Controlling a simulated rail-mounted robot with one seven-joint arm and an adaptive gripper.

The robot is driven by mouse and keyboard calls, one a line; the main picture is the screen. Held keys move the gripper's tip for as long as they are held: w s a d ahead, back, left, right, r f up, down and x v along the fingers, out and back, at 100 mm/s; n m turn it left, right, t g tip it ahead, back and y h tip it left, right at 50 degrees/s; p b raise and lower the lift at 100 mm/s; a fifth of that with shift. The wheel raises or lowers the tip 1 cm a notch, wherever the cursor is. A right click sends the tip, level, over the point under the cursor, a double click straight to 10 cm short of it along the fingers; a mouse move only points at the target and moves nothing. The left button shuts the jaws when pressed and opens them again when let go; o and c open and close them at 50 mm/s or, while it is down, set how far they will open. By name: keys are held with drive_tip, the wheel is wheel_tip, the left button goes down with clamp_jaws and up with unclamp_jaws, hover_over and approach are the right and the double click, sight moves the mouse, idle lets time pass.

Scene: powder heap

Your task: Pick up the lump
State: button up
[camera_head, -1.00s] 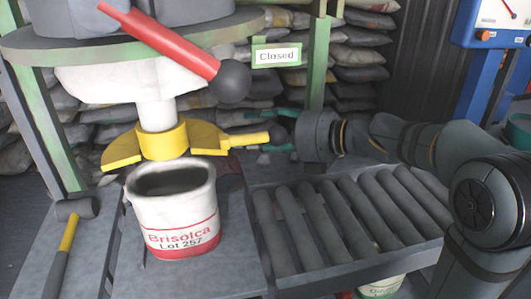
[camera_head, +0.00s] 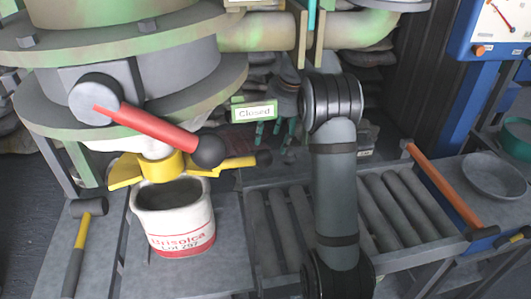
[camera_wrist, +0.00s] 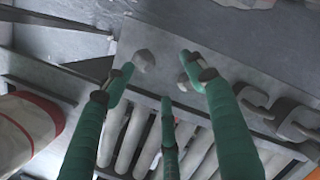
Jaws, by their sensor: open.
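A small grey lump (camera_wrist: 144,60) lies on a grey flat surface in the wrist view, just beyond the tip of the left finger. A second small grey piece (camera_wrist: 184,82) shows beside the right finger; I cannot tell whether it is loose. My gripper (camera_wrist: 157,75) has three green fingers spread apart with nothing between them. In the head view my gripper (camera_head: 274,132) points down behind the roller conveyor, near the "Closed" sign. I cannot make out the lump in the head view.
A white Brisolca bucket (camera_head: 174,221) stands under the yellow valve (camera_head: 160,168), left of the roller conveyor (camera_head: 385,215). The bucket's side also shows in the wrist view (camera_wrist: 28,128). A hammer (camera_head: 78,240) lies at left. An orange bar (camera_head: 440,185) and grey bowl (camera_head: 493,174) are at right.

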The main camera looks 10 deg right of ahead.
drive_tip(key=shift+s+a+f+m+y, duration=0.1)
drive_tip(key=shift+s+a+m+y, duration=0.15)
drive_tip(key=shift+a, duration=0.4)
drive_tip(key=shift+s+a+f+m+y, duration=0.1)
drive_tip(key=shift+a+m+y, duration=0.2)
drive_tip(key=shift+a, duration=0.3)
drive_tip(key=b+x, duration=0.2)
drive_tip(key=x, duration=0.3)
drive_tip(key=shift+s+f, duration=0.1)
drive_tip(key=shift+f, duration=0.05)
drive_tip(key=shift+b+x, duration=0.3)
drive_tip(key=shift+x, duration=0.45)
drive_tip(key=shift+c, duration=1.4)
drive_tip(key=c, duration=1)
